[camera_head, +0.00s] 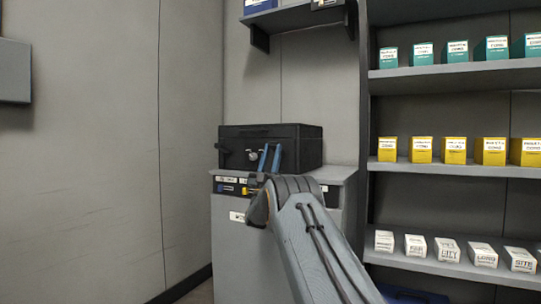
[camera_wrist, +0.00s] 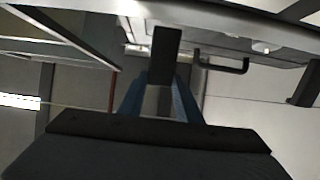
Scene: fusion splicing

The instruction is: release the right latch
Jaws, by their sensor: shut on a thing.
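A black case (camera_head: 235,133) sits on top of a grey cabinet. My gripper (camera_head: 270,157) is at the right part of the case's front, with its two blue fingers close together there. In the wrist view my gripper (camera_wrist: 163,72) is shut on a dark upright block at the case, which appears to be the right latch (camera_wrist: 166,45). In the head view the fingers hide this latch. A silver round fitting (camera_head: 252,155) shows left of the fingers. A black handle (camera_wrist: 222,66) stands out from the case in the wrist view.
The grey cabinet (camera_head: 235,240) has small coloured items on its upper front. Shelves at the right hold teal boxes (camera_head: 457,52), yellow boxes (camera_head: 456,150) and white boxes (camera_head: 447,249). A wall shelf (camera_head: 295,17) hangs above the case.

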